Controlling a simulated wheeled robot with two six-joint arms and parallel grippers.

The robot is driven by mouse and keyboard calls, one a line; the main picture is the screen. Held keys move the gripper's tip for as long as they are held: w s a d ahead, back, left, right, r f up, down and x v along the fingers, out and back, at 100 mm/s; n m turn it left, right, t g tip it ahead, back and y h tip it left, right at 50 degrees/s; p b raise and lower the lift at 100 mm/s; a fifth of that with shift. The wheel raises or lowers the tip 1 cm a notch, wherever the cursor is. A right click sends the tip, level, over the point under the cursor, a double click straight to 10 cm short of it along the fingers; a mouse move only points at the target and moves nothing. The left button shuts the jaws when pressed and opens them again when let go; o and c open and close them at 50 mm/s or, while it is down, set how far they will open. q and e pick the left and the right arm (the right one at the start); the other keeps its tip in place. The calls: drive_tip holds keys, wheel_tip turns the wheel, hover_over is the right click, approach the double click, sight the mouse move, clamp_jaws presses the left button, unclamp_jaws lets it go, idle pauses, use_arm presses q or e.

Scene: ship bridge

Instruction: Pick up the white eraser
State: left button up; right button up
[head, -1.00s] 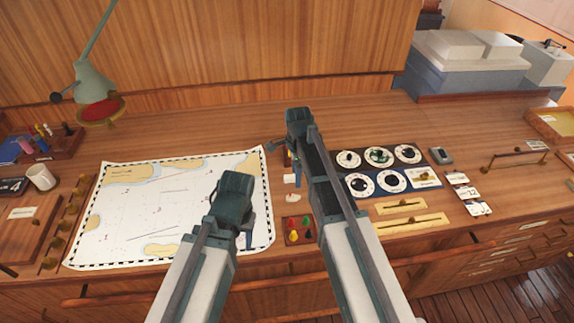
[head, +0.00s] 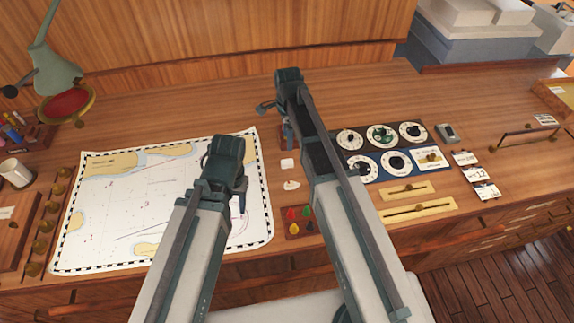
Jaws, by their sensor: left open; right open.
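A small white block (head: 287,163), which looks like the white eraser, lies on the wooden desk just right of the chart. A second small whitish piece (head: 291,185) with a tan part lies just below it in the picture. My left gripper (head: 239,195) is over the right part of the chart, left of the white block and apart from it; its jaws are mostly hidden by its own wrist. My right gripper (head: 286,133) is above and close to the block in the picture, pointing down, open and holding nothing visible.
The chart (head: 90,225) covers the desk's left middle. A small tray of coloured pieces (head: 299,222) sits below the white pieces. A dial panel (head: 370,178) lies right of my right arm. A lamp (head: 60,85) and a mug (head: 15,173) stand at left. The desk's back strip is clear.

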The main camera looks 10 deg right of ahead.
use_arm(q)
wheel_tip(320, 180, down, 7)
drive_tip(key=b, duration=0.6)
drive_tip(key=shift+f, duration=0.1)
use_arm(e)
hover_over(287, 161)
drive_tip(key=f, duration=0.7)
drive_tip(key=shift+s, duration=0.25)
drive_tip(key=shift+f, duration=0.15)
use_arm(q)
wheel_tip(287, 161, down, 5)
drive_tip(key=b, duration=0.5)
drive_tip(key=shift+f, duration=0.15)
use_arm(e)
drive_tip(key=f, duration=0.5)
drive_tip(key=shift+w+f, duration=0.1)
drive_tip(key=shift+w, duration=0.1)
clamp_jaws()
